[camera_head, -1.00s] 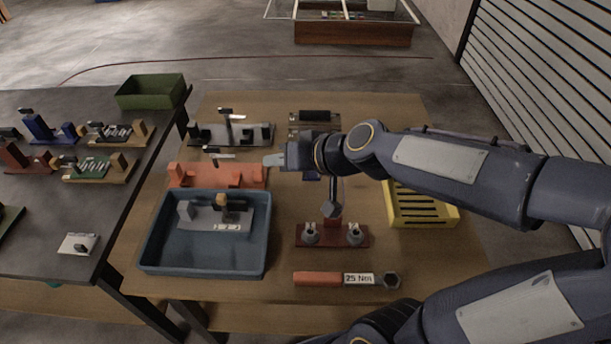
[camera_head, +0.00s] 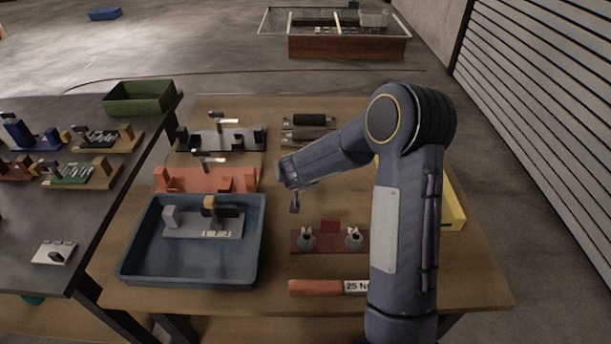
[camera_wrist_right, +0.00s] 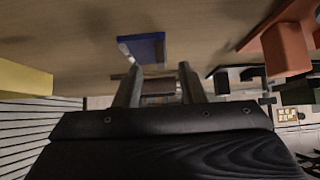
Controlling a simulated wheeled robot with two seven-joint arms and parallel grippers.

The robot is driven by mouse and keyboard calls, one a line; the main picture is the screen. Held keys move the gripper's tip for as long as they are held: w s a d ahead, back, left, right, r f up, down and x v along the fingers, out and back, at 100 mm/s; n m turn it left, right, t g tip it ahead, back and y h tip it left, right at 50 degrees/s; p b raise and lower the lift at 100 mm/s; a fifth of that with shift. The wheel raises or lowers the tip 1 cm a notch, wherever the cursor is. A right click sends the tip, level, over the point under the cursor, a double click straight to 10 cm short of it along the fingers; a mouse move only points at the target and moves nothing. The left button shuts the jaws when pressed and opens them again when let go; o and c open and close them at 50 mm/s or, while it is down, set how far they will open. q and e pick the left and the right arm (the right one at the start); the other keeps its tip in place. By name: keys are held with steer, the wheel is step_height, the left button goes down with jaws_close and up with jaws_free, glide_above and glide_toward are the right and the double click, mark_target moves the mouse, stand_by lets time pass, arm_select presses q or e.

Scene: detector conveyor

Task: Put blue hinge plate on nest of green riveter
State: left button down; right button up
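A blue plate with a silvery edge piece (camera_wrist_right: 143,47), which looks like the blue hinge plate, lies on the wooden table in the right wrist view. In the head view my right arm hides it. My right gripper (camera_wrist_right: 159,67) has its two fingers apart with nothing between them; the plate is a little beyond the fingertips. In the head view the right gripper (camera_head: 295,201) points down over the middle of the wooden table. A green fixture on a wooden base (camera_head: 75,174) stands on the dark left table; I cannot tell surely that it is the green riveter. My left gripper is not in view.
A blue-grey tray (camera_head: 128,262) holds a grey fixture. Orange (camera_head: 185,181) and grey (camera_head: 222,139) fixtures stand behind it. A dark red fixture (camera_head: 330,240) and a torque wrench (camera_head: 316,287) lie nearer. A yellow bin (camera_head: 454,205) is partly behind my arm. A green bin (camera_head: 140,97) stands back left.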

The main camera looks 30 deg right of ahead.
steer(key=x, duration=0.4)
steer(key=shift+w+d+b, duration=0.1)
steer(key=shift+w+b, duration=0.15)
steer(key=shift+b, duration=0.05)
steer(key=shift+c, duration=0.3)
jaws_close()
